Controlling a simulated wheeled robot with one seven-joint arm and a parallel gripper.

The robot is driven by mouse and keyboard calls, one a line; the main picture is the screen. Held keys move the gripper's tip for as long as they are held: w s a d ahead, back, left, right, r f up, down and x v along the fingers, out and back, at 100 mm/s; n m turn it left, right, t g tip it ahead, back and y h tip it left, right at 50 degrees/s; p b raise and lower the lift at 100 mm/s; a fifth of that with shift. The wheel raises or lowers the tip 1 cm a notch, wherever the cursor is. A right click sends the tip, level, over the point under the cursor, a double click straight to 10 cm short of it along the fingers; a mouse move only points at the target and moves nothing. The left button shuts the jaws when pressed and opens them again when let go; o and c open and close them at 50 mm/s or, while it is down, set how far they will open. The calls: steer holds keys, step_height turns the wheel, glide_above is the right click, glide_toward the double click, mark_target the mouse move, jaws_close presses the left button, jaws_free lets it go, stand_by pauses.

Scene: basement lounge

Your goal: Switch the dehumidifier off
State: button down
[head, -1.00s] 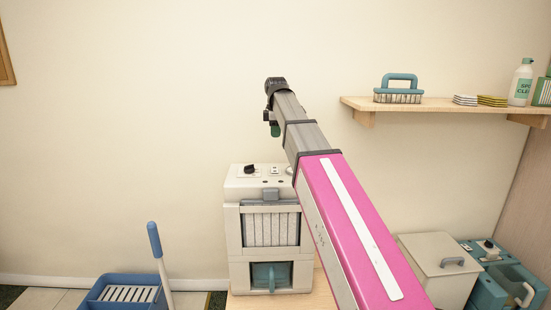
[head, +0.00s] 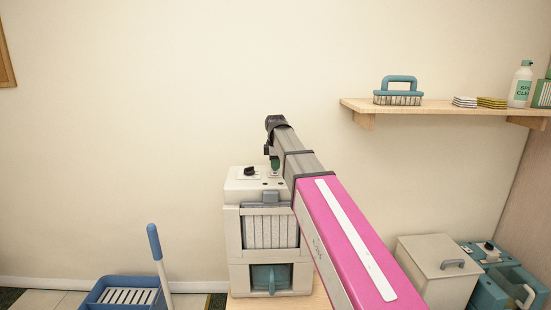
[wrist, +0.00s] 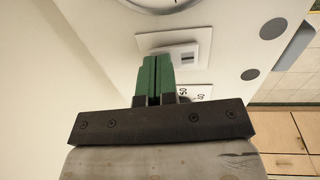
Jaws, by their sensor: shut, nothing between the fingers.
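The dehumidifier (head: 233,228) is a cream box with a front grille and a teal tank window, standing on a wooden surface. Its top has a black knob (head: 249,171) at the left. My gripper (head: 274,171) is shut and empty, green fingertips pointing down at the top panel, right of the knob. In the wrist view the fingertips (wrist: 157,60) overlap the edge of a white switch plate (wrist: 190,48) with a small rocker (wrist: 183,57). I cannot tell whether they touch it. A labelled plate (wrist: 197,91) is partly hidden behind the fingers.
A wall shelf (head: 440,106) at the right holds a teal brush (head: 399,90) and a bottle (head: 521,84). A blue bucket (head: 100,298) stands low left. A cream bin (head: 430,270) and a teal machine (head: 498,280) stand low right. The wall above is clear.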

steer(key=shift+f, duration=0.4)
stand_by(0.3)
steer(key=shift+s+r, duration=0.25)
steer(key=shift+s, duration=0.45)
step_height(320, 180, up, 14)
steer(key=w, duration=0.1)
steer(key=shift+w, duration=0.4)
stand_by(0.4)
